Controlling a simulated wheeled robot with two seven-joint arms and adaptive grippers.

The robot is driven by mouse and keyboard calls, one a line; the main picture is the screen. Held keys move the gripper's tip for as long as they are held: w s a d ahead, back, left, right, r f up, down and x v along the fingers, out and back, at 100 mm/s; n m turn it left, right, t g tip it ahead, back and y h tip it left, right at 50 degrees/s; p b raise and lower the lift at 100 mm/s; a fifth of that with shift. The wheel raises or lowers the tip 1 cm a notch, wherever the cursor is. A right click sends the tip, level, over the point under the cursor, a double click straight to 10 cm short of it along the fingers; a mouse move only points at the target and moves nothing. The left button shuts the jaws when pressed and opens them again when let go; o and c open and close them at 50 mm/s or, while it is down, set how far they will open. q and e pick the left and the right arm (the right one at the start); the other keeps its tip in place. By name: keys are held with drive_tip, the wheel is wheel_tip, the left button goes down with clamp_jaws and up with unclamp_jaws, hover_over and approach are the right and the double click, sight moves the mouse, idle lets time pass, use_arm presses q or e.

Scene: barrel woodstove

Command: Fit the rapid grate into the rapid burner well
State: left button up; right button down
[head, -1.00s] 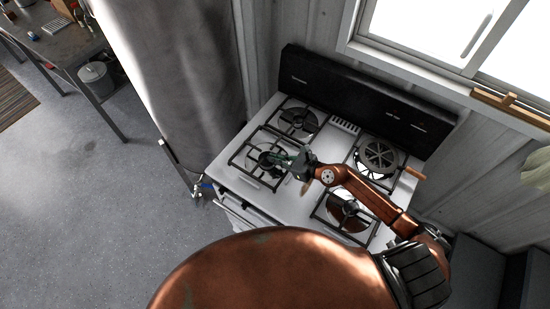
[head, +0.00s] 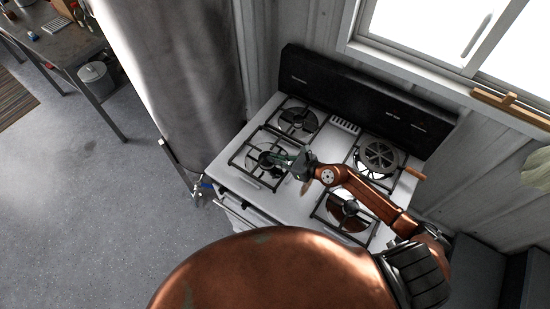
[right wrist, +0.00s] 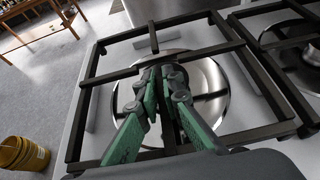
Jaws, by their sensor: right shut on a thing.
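The grate in my right gripper is a dark square frame with inner bars, at the stove's front left in the head view (head: 245,145). It also fills much of the right wrist view (right wrist: 280,92). My right gripper (head: 279,158) is shut on one of its inner bars near the middle; its green fingers also show in the right wrist view (right wrist: 164,78). Under the grate lies a shiny round burner well (right wrist: 212,76), partly hidden by the bars and fingers. The grate looks roughly centred over it; I cannot tell whether it is fully seated. My left gripper is not in view.
A black backguard (head: 365,95) stands behind.

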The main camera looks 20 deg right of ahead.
drive_tip(key=shift+f+b, duration=0.55)
drive_tip(key=shift+b, duration=0.05)
drive_tip(key=c, duration=2)
unclamp_jaws()
drive_tip(key=shift+f, duration=0.1)
drive_tip(key=shift+s+f, duration=0.2)
drive_tip(key=shift+f, duration=0.05)
drive_tip(key=v, duration=1.2)
drive_tip(key=shift+w+d+r, duration=0.1)
drive_tip(key=shift+w+r, duration=0.1)
drive_tip(key=shift+r, duration=0.1)
drive_tip(key=shift+w, duration=0.1)
